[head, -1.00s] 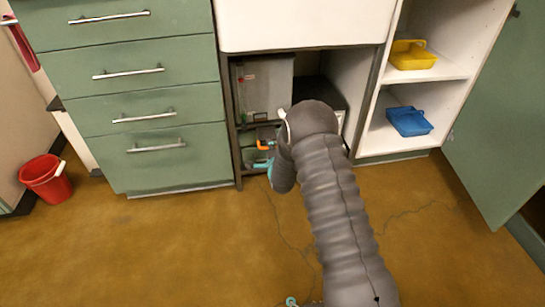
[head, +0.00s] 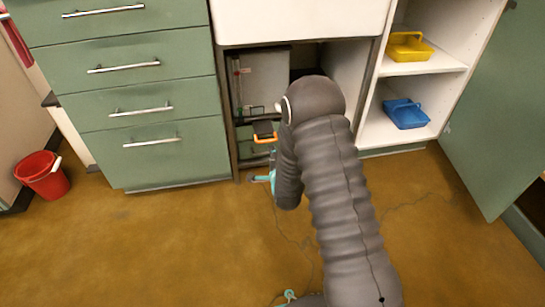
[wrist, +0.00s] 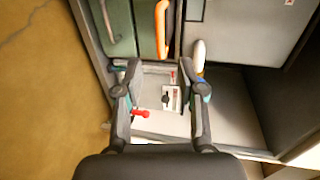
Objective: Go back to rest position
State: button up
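My gripper (wrist: 158,72) shows in the wrist view with its two fingers well apart and nothing held between them. Behind the gap is a pale grey surface with a small switch plate and a red lever (wrist: 140,113). An orange handle (wrist: 162,28) on a green case lies just beyond the fingertips. In the head view my grey sleeved arm reaches down in front of the open cabinet bay (head: 330,62). My gripper is mostly hidden behind the arm there. The orange handle (head: 265,138) shows inside the bay, left of the arm.
Green drawers (head: 150,140) stand left of the bay. A red bucket (head: 42,176) is on the floor at far left. Open shelves at right hold a yellow tray (head: 410,46) and a blue tray (head: 407,113). A green door (head: 500,110) stands open at right. The brown floor (head: 160,250) is largely clear.

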dwell(0.3)
jog(key=s+d+f+n+g, duration=0.1)
jog(key=s+f+n+g, duration=0.4)
jog(key=f, duration=0.4)
jog(key=s+d+n+g+h, duration=0.2)
jog(key=s+n+g, duration=0.3)
jog(key=s, duration=0.2)
jog(key=s+d+r+n+p, duration=0.2)
jog(key=s+r, duration=0.7)
jog(key=r, duration=0.7)
jog(key=s+d+r+n+p, duration=0.1)
jog(key=s+d+r+p, duration=0.3)
jog(key=s+r, duration=0.6)
jog(key=s+d+r+n+h+p, duration=0.1)
jog(key=s+d+r, duration=0.5)
jog(key=r, duration=1.6)
jog(key=s+n+p, duration=0.1)
jog(key=s+p, duration=0.1)
jog(key=s, duration=0.1)
jog(key=shift+s+d+n+p, duration=0.25)
jog(key=shift+d+n+p, duration=0.05)
jog(key=shift+d, duration=0.1)
